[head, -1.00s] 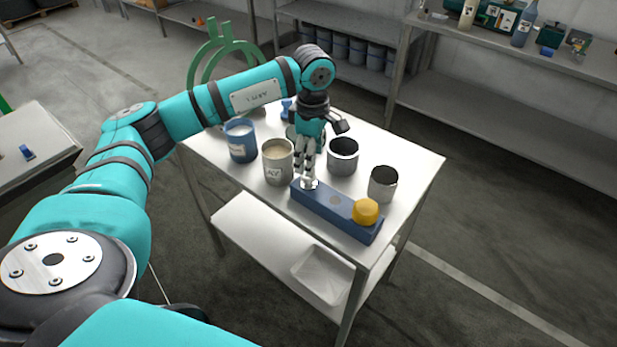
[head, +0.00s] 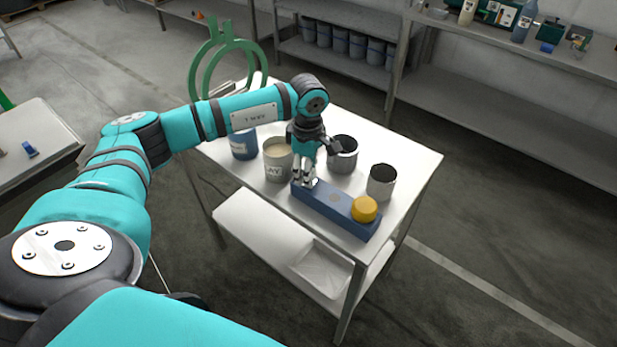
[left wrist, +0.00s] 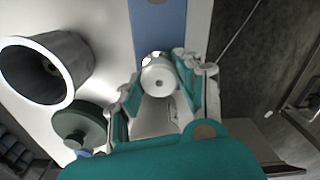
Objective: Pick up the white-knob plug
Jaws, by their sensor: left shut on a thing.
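The white-knob plug (head: 313,182) stands at the left end of a blue block (head: 327,207) on the white table. It also shows in the left wrist view (left wrist: 158,79), between the fingers. My left gripper (head: 305,181) points down and is shut on the white knob, which the fingers partly hide in the head view. The blue block runs up from the fingers in the left wrist view (left wrist: 158,25). I cannot tell whether the plug is still seated in it. My right gripper is not in view.
A yellow knob (head: 364,208) stands at the block's other end. A blue can (head: 243,146), a beige can (head: 277,163), a dark grey can (head: 343,160) and a metal can (head: 381,184) stand close by. A green ring stand (head: 207,62) is behind my arm.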

